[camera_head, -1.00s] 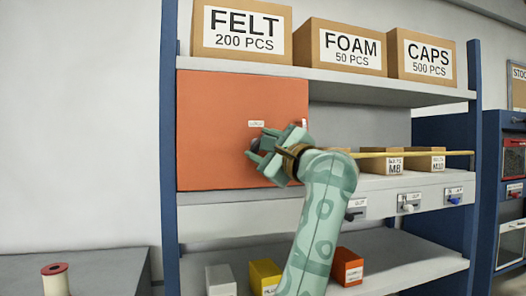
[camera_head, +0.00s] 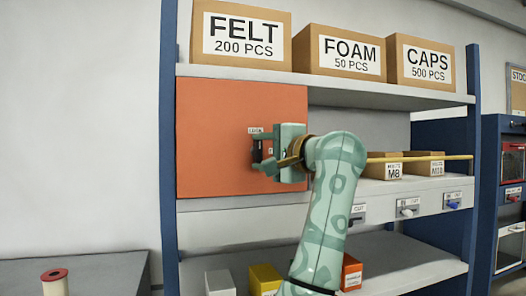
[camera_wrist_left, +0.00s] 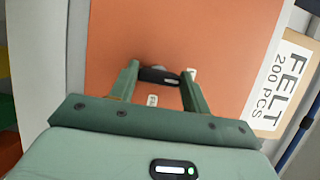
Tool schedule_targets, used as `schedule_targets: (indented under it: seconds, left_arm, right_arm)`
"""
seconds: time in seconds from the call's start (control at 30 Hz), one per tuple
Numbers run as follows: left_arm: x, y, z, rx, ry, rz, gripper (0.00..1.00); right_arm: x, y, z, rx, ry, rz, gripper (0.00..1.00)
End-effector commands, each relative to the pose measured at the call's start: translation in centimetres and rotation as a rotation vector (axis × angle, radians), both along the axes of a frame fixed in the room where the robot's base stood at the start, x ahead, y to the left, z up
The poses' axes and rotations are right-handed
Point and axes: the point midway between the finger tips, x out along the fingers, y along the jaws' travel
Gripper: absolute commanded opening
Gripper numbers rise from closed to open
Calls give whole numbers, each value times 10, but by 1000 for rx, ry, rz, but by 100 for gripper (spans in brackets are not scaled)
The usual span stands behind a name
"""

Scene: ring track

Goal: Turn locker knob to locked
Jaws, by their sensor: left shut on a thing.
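The orange locker door (camera_head: 215,140) stands on the shelf at the left and looks closed. In the left wrist view the locker door (camera_wrist_left: 180,35) fills the background. A dark knob (camera_wrist_left: 158,75) sits on it, between the two fingers of my left gripper (camera_wrist_left: 160,82). In the head view my left gripper (camera_head: 262,152) is at the right part of the door, shut on the knob and hiding most of it. A small white label (camera_head: 256,130) shows just above the fingers. Another label (camera_wrist_left: 152,100) shows near the knob. My right gripper is not in view.
Boxes marked FELT (camera_head: 243,34), FOAM (camera_head: 348,52) and CAPS (camera_head: 430,60) stand on the upper shelf. A yellow bar (camera_head: 405,158) crosses in front of small cartons at the right. Small bins (camera_head: 265,278) stand below. A red-topped spool (camera_head: 55,280) is at lower left.

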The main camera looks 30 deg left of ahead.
Motion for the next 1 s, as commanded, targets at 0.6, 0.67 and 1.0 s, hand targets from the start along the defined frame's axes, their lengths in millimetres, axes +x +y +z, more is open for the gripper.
schedule_targets:
  seconds: [0.6,0.67,1.0]
  left_arm:
    - [0,0,-1,-13,-11,-1,69]
    - [0,0,-1,-12,-12,-1,69]
    - [-3,-12,-1,-9,-13,-2,69]
  right_arm:
    - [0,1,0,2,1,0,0]
    - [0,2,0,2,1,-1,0]
    - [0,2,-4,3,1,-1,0]
